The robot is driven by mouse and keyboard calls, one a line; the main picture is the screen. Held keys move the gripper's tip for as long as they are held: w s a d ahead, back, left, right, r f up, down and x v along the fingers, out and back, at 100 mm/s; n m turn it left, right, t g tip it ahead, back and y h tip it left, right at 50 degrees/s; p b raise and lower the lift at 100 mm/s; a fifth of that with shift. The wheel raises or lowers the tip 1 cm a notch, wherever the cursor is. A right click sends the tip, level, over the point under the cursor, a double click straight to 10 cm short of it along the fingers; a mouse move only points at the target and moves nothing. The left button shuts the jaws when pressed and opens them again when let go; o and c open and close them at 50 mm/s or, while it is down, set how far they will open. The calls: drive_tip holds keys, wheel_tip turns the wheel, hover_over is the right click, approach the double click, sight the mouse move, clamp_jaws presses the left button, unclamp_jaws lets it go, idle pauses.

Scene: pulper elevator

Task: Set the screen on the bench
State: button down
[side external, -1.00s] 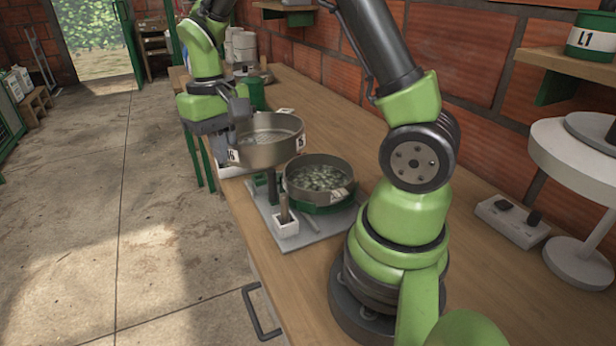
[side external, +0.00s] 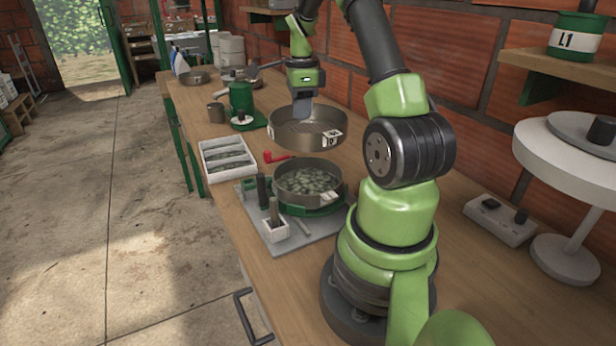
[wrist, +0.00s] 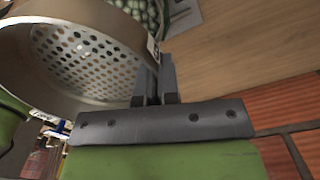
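The screen (side external: 283,138) is a round metal pan with a perforated bottom and a white label on its rim. It hangs roughly level just behind the pan of beans, over the bench (side external: 385,150); I cannot tell how high it is. My gripper (side external: 303,112) comes down at its far side, shut on the rim. In the wrist view the fingers (wrist: 154,88) close on the rim of the screen (wrist: 85,55), whose holes show clearly.
A second pan (side external: 308,190) with pale green beans sits on a green stand on a grey plate (side external: 322,234). A white tray (side external: 226,160), a red scoop-like piece (side external: 275,157) and a green can (side external: 241,100) stand at left.

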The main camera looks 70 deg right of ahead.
wheel_tip(320, 180, down, 10)
drive_tip(key=shift+r, duration=0.2)
idle(0.3)
drive_tip(key=c, duration=1.4)
unclamp_jaws()
drive_tip(key=shift+f, duration=0.1)
drive_tip(key=shift+o, duration=0.2)
